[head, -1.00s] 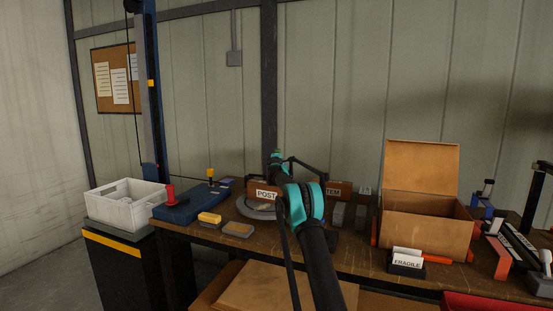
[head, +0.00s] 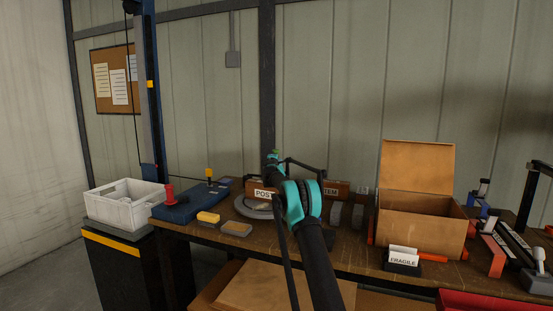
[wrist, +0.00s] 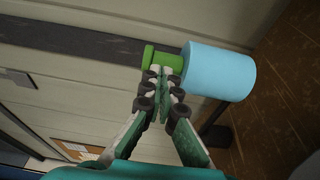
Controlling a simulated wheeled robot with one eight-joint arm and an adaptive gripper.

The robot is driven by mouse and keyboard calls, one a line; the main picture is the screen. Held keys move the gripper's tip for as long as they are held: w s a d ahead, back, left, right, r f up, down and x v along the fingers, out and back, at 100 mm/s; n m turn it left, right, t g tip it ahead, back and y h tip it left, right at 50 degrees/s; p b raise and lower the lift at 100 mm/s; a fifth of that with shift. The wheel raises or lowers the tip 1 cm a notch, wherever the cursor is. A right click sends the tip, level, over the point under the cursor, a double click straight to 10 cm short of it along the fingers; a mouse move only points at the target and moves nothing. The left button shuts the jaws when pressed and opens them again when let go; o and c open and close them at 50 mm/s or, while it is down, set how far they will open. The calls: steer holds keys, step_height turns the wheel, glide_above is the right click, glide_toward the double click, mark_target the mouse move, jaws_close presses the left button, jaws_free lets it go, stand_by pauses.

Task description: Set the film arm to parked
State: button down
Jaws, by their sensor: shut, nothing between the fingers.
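In the wrist view a light blue roll (wrist: 220,71) with a green end piece (wrist: 163,61) lies across the top. It looks like the film roll. A dark bar (wrist: 214,136) shows below it, perhaps the film arm; I cannot tell how they join. My gripper (wrist: 163,72) is shut and empty, its fingertips at the green end piece; I cannot tell if they touch. In the head view a thin dark bent bar (head: 304,166) shows just beyond my arm, and a small green bit (head: 275,153) shows at my arm's far end. My arm hides the roll there.
The workbench holds a blue base (head: 190,204) with red and yellow knobs, a round grey plate (head: 252,207), a POST sign (head: 264,194), an open cardboard box (head: 420,232) and a FRAGILE card holder (head: 403,259). A white crate (head: 125,205) and blue mast (head: 151,90) stand left.

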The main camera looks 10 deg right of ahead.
steer(key=s+d, duration=0.2)
steer(key=s, duration=0.8)
steer(key=shift+s, duration=0.2)
